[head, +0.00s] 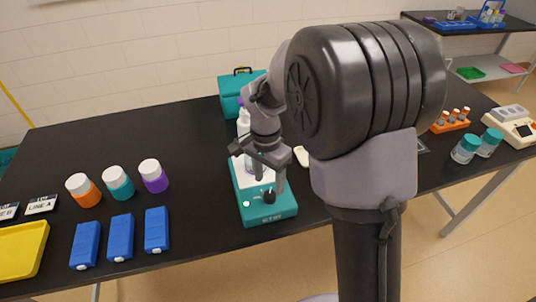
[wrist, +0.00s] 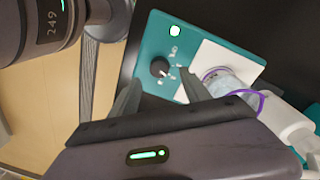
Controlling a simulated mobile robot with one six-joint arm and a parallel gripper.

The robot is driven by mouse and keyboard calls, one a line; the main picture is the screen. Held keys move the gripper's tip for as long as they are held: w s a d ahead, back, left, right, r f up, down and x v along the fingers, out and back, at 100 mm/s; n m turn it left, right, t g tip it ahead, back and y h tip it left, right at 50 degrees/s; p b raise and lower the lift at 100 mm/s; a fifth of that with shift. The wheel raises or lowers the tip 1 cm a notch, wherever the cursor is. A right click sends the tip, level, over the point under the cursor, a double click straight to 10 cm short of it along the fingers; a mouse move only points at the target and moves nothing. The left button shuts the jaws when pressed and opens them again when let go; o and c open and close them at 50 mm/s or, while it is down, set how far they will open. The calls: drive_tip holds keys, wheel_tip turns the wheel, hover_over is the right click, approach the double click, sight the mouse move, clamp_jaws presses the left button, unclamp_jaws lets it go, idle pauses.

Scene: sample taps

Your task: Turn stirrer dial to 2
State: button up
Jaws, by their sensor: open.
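The stirrer (head: 283,210) is a teal box with a white top plate, near the front edge of the black table. Its black dial (wrist: 159,67) is on the teal panel, with small white marks around it too small to read; it also shows in the head view (head: 269,196). A green light (wrist: 173,31) glows beside it. A clear vessel with a purple rim (wrist: 232,84) stands on the white plate. My gripper (wrist: 162,76) is open, its fingers pointing at the panel on either side of the dial. I cannot tell whether they touch it.
A white bottle (wrist: 287,122) stands close behind the stirrer. Orange, teal and purple jars (head: 118,182) and blue blocks (head: 121,238) are to the left, beside a yellow tray (head: 20,250). A teal case (head: 229,88) is behind. My arm hides part of the table's right side.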

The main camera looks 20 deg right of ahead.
sight(267, 191)
wheel_tip(267, 191, up, 12)
drive_tip(key=p, duration=0.4)
drive_tip(key=shift+w+a+r, duration=0.2)
drive_tip(key=shift+w, duration=0.05)
drive_tip(key=s+a+r+n+t+y+b, duration=0.1)
drive_tip(key=s+n+t+b, duration=0.1)
drive_tip(key=s, duration=0.8)
drive_tip(key=s+a+r+n+t+y+b, duration=0.1)
drive_tip(key=s+n+t, duration=0.3)
drive_tip(key=s, duration=0.6)
drive_tip(key=shift+s+a+r+n+b, duration=0.35)
drive_tip(key=shift+a+r+b, duration=0.2)
drive_tip(key=shift+a+b, duration=0.3)
